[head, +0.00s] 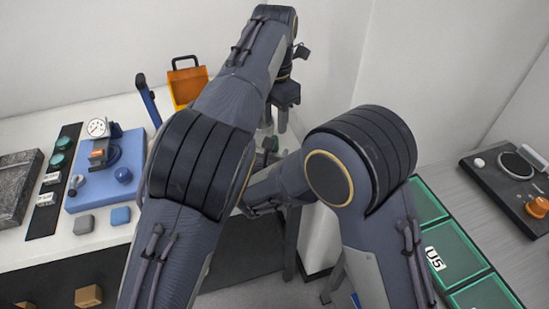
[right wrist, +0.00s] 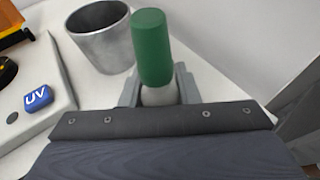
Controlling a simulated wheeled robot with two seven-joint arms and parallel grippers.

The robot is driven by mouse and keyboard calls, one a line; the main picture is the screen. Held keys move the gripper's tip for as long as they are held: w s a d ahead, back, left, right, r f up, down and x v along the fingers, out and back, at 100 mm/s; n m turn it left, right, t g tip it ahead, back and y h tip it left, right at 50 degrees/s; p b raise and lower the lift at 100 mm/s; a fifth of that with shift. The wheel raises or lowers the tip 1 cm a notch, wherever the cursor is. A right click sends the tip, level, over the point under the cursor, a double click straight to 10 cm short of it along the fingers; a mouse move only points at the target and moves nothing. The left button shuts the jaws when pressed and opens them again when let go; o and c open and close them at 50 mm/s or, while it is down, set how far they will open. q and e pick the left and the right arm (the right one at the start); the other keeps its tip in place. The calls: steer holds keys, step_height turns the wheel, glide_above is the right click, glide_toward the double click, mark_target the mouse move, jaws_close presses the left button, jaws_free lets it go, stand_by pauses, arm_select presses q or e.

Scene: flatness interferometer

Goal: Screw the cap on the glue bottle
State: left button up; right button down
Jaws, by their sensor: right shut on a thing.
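In the right wrist view a green cylinder with a rounded top (right wrist: 152,48) stands on a pale lower part (right wrist: 160,95), apparently the glue bottle with its cap. I cannot tell how tightly the two parts are joined. My right gripper (right wrist: 158,92) is shut on the pale part, and the green part rises clear above the fingers.
A grey metal cup (right wrist: 100,35) stands beside the held piece, near a device with a blue UV button (right wrist: 38,98). A blue mat (head: 92,195) with a dial gauge (head: 98,128) and an orange container (head: 188,82) are at left. Green trays (head: 455,250) are at right.

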mark_target(274, 137)
arm_select(q)
steer(key=shift+r, duration=0.4)
steer(key=shift+f, duration=4.05)
jaws_close()
jaws_free()
